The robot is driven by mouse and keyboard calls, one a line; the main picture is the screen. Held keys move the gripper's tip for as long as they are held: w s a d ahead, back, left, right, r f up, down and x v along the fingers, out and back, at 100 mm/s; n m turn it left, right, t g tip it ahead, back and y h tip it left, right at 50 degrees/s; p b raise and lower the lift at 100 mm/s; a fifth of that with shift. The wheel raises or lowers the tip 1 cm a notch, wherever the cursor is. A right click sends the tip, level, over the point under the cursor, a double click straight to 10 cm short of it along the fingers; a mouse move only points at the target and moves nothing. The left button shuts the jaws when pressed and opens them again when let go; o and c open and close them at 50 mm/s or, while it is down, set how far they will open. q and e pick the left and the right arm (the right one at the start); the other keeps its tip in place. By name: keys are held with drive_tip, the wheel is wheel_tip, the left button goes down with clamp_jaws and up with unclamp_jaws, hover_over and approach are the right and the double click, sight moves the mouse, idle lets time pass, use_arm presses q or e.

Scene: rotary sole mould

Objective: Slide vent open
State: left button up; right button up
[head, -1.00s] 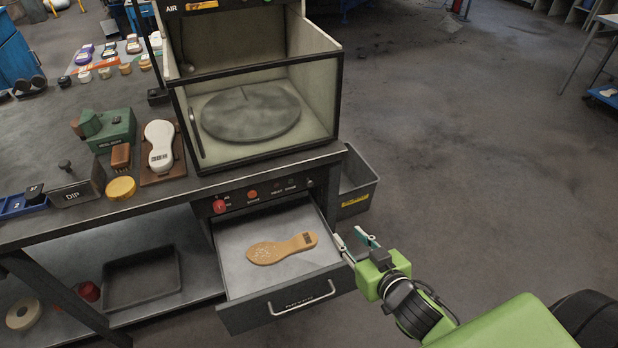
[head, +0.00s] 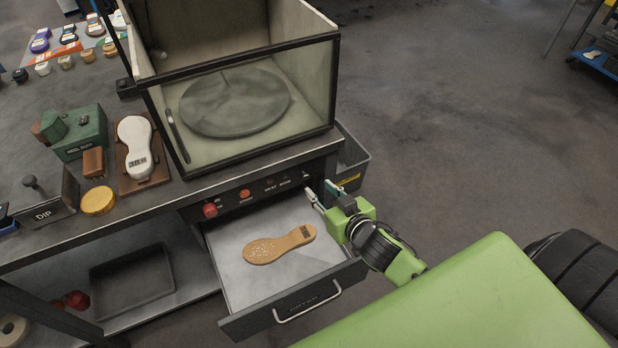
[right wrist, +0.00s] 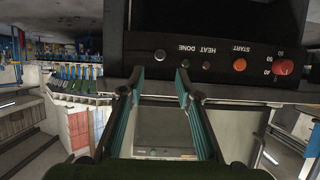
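My right gripper (head: 320,192) is by the right end of the machine's dark front panel (head: 225,203), above the open drawer's right side. In the right wrist view my right gripper (right wrist: 160,77) is open and empty, its two teal-lined fingers apart. A small round grey knob (right wrist: 160,55) on the panel lies between and just beyond the fingertips, beside the DONE and HEAT labels. I see no contact with it. No part is clearly marked as a vent, so I cannot tell which one it is. My left gripper is not in view.
The open drawer (head: 298,312) holds a tan sole (head: 279,245). Above the panel stands a glass-fronted chamber with a round grey plate (head: 235,103). A grey bin (head: 350,158) is behind the gripper. The panel also has a red knob (head: 210,210) and an orange START button (head: 245,194).

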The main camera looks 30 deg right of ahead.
sight(307, 177)
drive_tip(key=x, duration=0.7)
drive_tip(key=shift+w+f, duration=0.25)
drive_tip(key=shift+w, duration=0.2)
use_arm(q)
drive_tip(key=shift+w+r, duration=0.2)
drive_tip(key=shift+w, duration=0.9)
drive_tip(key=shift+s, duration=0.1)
